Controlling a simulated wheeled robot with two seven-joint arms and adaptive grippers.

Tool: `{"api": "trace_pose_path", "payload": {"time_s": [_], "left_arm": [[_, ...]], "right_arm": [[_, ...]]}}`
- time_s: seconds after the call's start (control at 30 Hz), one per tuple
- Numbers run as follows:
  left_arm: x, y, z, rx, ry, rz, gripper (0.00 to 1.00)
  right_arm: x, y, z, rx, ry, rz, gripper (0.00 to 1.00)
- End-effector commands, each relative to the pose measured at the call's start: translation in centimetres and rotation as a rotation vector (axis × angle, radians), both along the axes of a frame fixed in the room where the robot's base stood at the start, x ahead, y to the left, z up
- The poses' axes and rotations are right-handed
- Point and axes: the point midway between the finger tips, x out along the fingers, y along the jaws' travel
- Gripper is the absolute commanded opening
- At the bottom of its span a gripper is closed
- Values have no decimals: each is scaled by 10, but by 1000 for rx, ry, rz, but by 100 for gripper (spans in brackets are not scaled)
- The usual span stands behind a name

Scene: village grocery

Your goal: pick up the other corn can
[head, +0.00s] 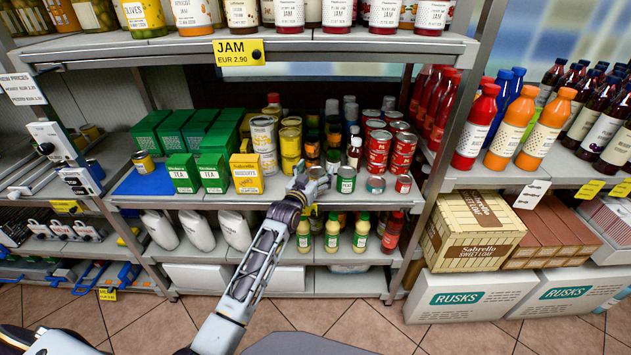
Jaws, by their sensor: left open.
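My left gripper (308,182) is open at the front edge of the middle shelf, by the small cans, and nothing shows between its fingers. A yellow-labelled can (145,164) stands on a blue mat (137,184) at the left of this shelf. More yellow-labelled cans (290,142) stand stacked behind and left of the gripper, beside a taller white-and-yellow stack (264,138). The labels are too small to read, so I cannot tell which is corn. A green-labelled can (345,180) stands just right of the gripper. My right gripper is out of view.
Green tea boxes (184,173) and a yellow biscuit box (246,174) stand left of the gripper. Red cans (378,150) and small jars stand right and behind. The jam shelf (150,48) hangs above. Bottles with yellow contents (332,232) stand below.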

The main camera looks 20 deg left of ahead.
Motion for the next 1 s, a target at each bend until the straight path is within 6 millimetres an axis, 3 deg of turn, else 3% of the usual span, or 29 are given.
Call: {"api": "trace_pose_path", "payload": {"time_s": [0.2,0.63,1.0], "left_arm": [[0,0,0,0,0,0,81],[0,0,0,0,0,0,27],[0,0,6,0,-3,0,26]], "right_arm": [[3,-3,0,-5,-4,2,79],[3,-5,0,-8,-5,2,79],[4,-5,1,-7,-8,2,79]]}}
